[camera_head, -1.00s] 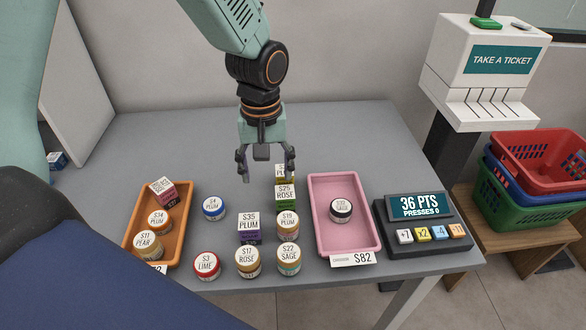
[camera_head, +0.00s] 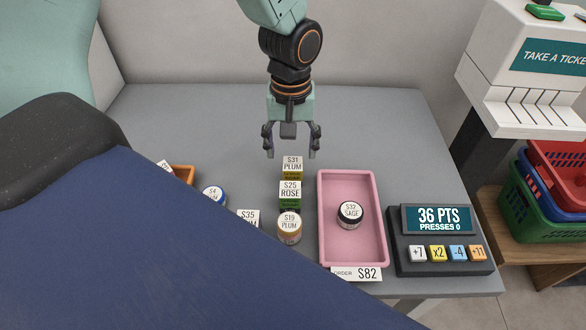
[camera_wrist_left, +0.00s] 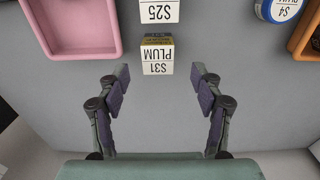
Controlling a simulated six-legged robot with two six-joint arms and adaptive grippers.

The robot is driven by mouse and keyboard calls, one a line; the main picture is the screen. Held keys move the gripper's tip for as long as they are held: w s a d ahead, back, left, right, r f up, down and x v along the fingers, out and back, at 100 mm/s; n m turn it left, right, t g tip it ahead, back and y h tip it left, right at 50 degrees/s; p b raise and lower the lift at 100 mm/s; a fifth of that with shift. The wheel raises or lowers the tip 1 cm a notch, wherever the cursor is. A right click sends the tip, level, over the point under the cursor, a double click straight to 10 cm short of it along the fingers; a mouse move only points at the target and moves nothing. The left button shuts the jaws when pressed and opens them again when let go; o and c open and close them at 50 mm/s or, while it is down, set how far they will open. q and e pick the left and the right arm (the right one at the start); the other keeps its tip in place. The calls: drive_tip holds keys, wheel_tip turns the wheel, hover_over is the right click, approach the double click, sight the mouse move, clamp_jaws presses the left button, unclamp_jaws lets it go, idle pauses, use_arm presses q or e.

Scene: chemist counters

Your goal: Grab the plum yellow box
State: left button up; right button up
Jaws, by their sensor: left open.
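The yellow plum box (camera_head: 292,173), labelled S31 PLUM, stands on the grey counter behind the green S25 ROSE box (camera_head: 289,200). My left gripper (camera_head: 291,153) is open and empty, with its fingers just behind and above the yellow box in the head view. In the left wrist view the yellow box (camera_wrist_left: 157,44) lies ahead of the open fingertips (camera_wrist_left: 160,72), roughly centred between them, and not between the pads. The S25 box (camera_wrist_left: 158,11) is right beyond it. My right gripper is not in view.
A pink tray (camera_head: 325,215) with an S32 SAGE jar (camera_head: 350,214) stands to the right, beside a button console (camera_head: 440,263). An S19 PLUM jar (camera_head: 289,229) stands in front. A dark blue shape covers the lower left. The counter behind the boxes is clear.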

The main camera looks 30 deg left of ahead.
sight(292, 163)
use_arm(q)
drive_tip(key=f, duration=0.3)
drive_tip(key=f+b, duration=0.1)
drive_tip(key=shift+d+f, duration=0.25)
drive_tip(key=shift+f, duration=0.15)
drive_tip(key=shift+a+f, duration=0.25)
drive_tip(key=shift+f, duration=0.1)
drive_tip(key=shift+w+d, duration=0.15)
drive_tip(key=shift+d, duration=0.1)
drive_tip(key=shift+c, duration=1.4)
drive_tip(key=shift+a, duration=0.2)
drive_tip(key=c, duration=0.4)
drive_tip(key=shift+d, duration=0.1)
drive_tip(key=c, duration=0.6)
